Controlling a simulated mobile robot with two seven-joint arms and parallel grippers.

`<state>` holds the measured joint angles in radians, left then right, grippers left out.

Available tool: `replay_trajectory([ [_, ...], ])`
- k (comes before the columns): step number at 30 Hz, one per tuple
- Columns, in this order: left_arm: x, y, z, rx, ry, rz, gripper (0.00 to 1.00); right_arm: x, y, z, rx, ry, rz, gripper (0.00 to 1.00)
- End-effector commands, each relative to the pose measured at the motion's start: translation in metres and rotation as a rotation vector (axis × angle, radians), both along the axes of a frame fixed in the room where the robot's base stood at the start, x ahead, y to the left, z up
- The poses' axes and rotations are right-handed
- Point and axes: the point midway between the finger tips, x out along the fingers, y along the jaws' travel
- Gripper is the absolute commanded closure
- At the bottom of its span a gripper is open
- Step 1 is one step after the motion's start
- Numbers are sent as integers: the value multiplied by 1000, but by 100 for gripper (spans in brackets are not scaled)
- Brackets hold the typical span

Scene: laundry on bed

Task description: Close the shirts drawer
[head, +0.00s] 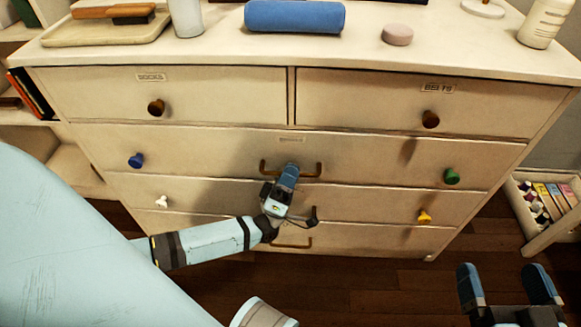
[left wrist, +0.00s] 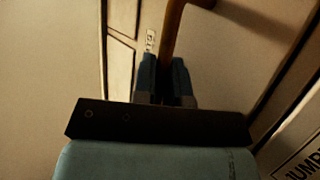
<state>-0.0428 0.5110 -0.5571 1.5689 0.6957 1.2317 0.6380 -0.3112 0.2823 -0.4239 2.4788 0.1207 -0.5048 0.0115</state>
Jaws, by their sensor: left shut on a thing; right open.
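The shirts drawer (head: 215,150) is the wide second-row front of a cream dresser, with a brown bar handle (head: 312,170), a blue knob (head: 136,160) and a green knob (head: 451,176). Its label (left wrist: 150,40) is partly hidden in the left wrist view. My left gripper (head: 289,170) is shut on the handle, whose bar (left wrist: 174,30) runs up between the fingers in the left wrist view. The drawer front looks almost flush with its neighbours; I cannot tell if a small gap remains. My right gripper (head: 508,284) is open and empty at the lower right, away from the dresser.
Small drawers marked socks (head: 210,90) and belts (head: 440,105) sit above. The drawer below carries a jumpers label (left wrist: 302,160). On top stand a tray (head: 75,33), blue roll (head: 294,16), pink puck (head: 397,34) and bottle (head: 545,22). An open box (head: 545,235) stands right.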

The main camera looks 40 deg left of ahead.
Motion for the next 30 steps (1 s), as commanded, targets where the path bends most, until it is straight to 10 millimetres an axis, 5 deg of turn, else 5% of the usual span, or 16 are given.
replay_trajectory([
  [6, 6, 6, 1, 3, 4, 8, 100, -2, -1, -4, -3, 7, 1, 7],
  [7, 6, 6, 1, 2, 4, 9, 80, -2, -1, -4, -3, 7, 1, 7],
  [8, 6, 6, 1, 2, 3, 9, 78, -2, -1, -4, -3, 7, 1, 7],
  [17, 3, 5, -1, 2, 4, 8, 78, -2, -1, -2, -2, 5, 2, 7],
  [30, -53, 9, -67, 2, 7, 8, 78, -7, 4, 2, 47, 74, 5, 7],
])
